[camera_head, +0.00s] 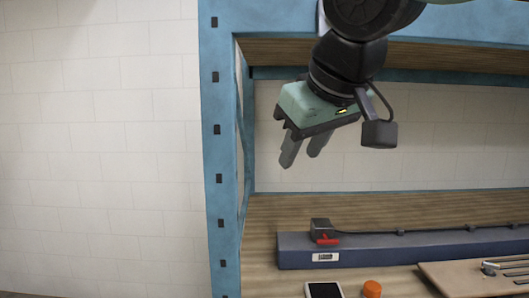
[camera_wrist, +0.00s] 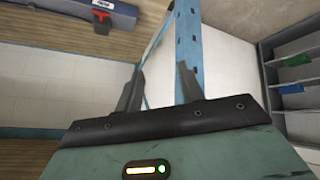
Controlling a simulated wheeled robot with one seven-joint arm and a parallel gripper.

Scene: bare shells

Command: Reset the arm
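My gripper (camera_head: 302,160) hangs from the arm at the upper middle of the head view, in front of the shelf unit and above its wooden board. Its two grey fingers point down and a little left, with a gap between them. In the wrist view my gripper (camera_wrist: 158,85) also shows its two fingers apart, with only background between them. Nothing is held.
A blue shelf frame (camera_head: 219,150) stands behind the gripper. On the wooden board (camera_head: 350,208) are a dark blue box (camera_head: 400,247), a phone-like object (camera_head: 323,290), an orange cap (camera_head: 372,288) and a wooden plate (camera_head: 470,278). Shelves with bins (camera_wrist: 298,60) show at right.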

